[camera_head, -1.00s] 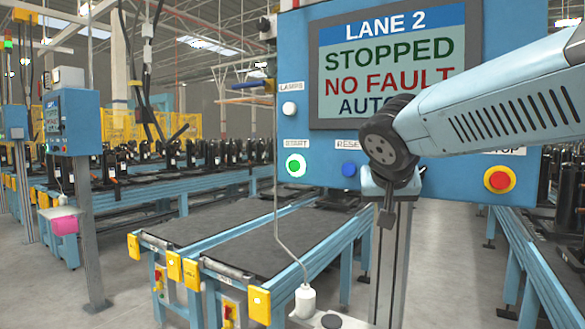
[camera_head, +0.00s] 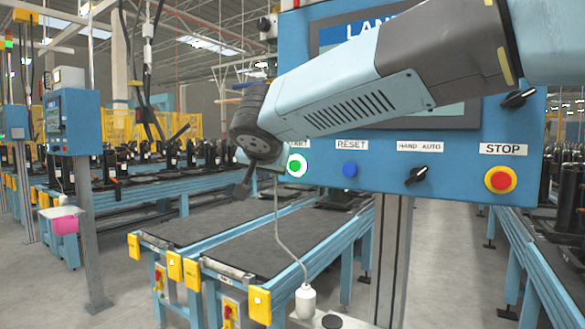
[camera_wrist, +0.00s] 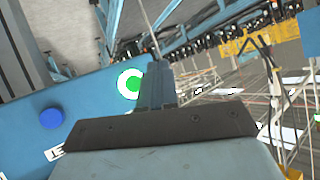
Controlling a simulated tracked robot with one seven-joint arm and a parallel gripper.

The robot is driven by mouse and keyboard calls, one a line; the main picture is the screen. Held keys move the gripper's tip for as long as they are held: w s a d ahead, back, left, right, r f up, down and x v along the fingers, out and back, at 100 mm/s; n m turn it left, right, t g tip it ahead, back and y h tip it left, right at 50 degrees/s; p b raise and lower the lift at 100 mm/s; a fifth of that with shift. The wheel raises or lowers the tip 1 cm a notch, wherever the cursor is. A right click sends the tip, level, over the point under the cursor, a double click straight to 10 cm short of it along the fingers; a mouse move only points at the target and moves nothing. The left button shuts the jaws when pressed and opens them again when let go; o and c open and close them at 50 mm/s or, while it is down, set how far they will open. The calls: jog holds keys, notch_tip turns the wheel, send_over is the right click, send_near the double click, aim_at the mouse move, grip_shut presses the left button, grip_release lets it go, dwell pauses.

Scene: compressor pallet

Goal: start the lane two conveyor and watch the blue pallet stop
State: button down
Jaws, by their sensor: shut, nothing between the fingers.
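The lane two control panel (camera_head: 465,150) is a blue box on a post, its screen (camera_head: 330,35) mostly hidden behind my arm. Its green START button (camera_head: 297,165) has a white ring and shows just right of my gripper (camera_head: 244,188). In the wrist view the green button (camera_wrist: 130,84) is beside my shut, empty gripper (camera_wrist: 154,72). I cannot tell the gap in depth between fingertips and panel. The conveyor (camera_head: 285,235) with dark belts lies below and behind the panel. I cannot make out a blue pallet.
The panel also has a blue RESET button (camera_head: 349,169), a HAND AUTO switch (camera_head: 417,176) and a red STOP button (camera_head: 501,180). A cable with a white bottle-shaped end (camera_head: 305,300) hangs below. Another blue panel (camera_head: 72,122) stands at left.

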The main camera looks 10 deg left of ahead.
send_near(289, 166)
jog(key=shift+w+a+f, duration=0.3)
jog(key=shift+w+f, duration=0.3)
jog(key=shift+f, duration=0.1)
jog(key=shift+w+a+f, duration=0.35)
jog(key=shift+w+f, duration=0.3)
jog(key=shift+f, duration=0.05)
jog(key=shift+w+a+f, duration=0.3)
jog(key=shift+w+f, duration=0.3)
jog(key=shift+f, duration=0.1)
jog(key=shift+w, duration=0.1)
dwell(0.6)
jog(key=shift+w+d, duration=0.15)
jog(key=shift+w, duration=0.05)
